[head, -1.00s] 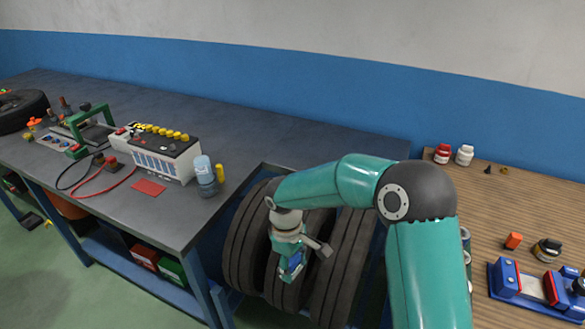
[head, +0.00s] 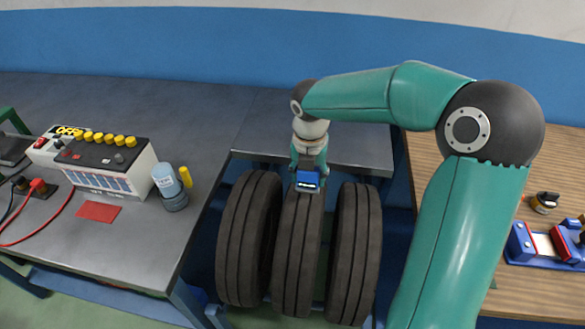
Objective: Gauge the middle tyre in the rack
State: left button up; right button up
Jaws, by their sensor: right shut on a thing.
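Three dark tyres stand upright side by side in the rack. The middle tyre (head: 297,255) is between the left tyre (head: 247,240) and the right tyre (head: 356,255). My right gripper (head: 308,168) points down above the top of the middle tyre. It is shut on a small blue gauge (head: 307,181) with a light display strip. The gauge is at the upper end of the middle tyre's tread; I cannot tell whether it touches the rubber. The fingertips are partly hidden by the gauge. My left gripper is out of view.
A grey bench on the left carries a charger with yellow knobs (head: 95,160), a red card (head: 99,211), a blue bottle (head: 168,184) and a yellow cylinder (head: 185,176). A wooden bench at right holds a blue and red vise (head: 545,243) and a small dark-topped jar (head: 545,202).

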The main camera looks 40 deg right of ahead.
aim_at(304, 188)
jog(key=shift+w+a+f+b, duration=0.15)
jog(key=shift+f+b, duration=0.3)
jog(key=shift+f, duration=0.1)
notch_tip(304, 188, down, 3)
jog(key=b, duration=0.3)
jog(key=shift+w+a+f, duration=0.15)
jog(key=shift+f, duration=0.05)
jog(key=shift+f+b, duration=0.65)
jog(key=shift+f+b, duration=0.35)
jog(key=shift+f, duration=0.2)
jog(key=shift+a, duration=0.1)
dwell(1.1)
notch_tip(304, 188, up, 7)
jog(key=p, duration=0.7)
